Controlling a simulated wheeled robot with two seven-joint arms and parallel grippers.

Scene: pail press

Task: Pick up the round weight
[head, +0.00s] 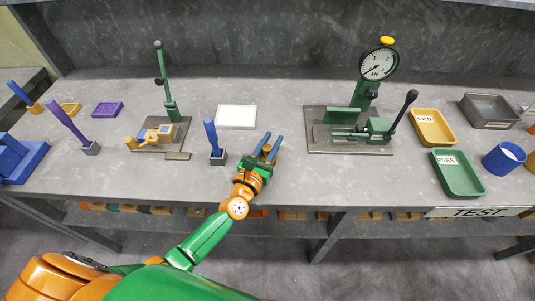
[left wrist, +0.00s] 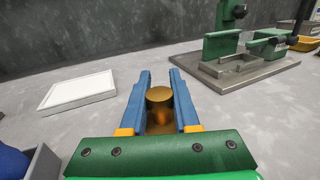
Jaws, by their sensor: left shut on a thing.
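The round weight (left wrist: 159,97) is a short brass-coloured cylinder, upright between the two blue fingers in the left wrist view. My left gripper (left wrist: 160,92) is shut on it, with a finger against each side. In the head view my left gripper (head: 268,146) is over the middle of the bench, and the weight is small and mostly hidden between the fingers. I cannot tell whether the weight's base touches the bench. My right gripper is not in view.
A white tile (head: 236,117) lies behind and left of the gripper. A blue-handled tool in a grey holder (head: 218,158) stands close left. A green gauge press (head: 347,143) stands to the right, beside yellow (head: 433,127) and green (head: 457,173) trays. The bench between is clear.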

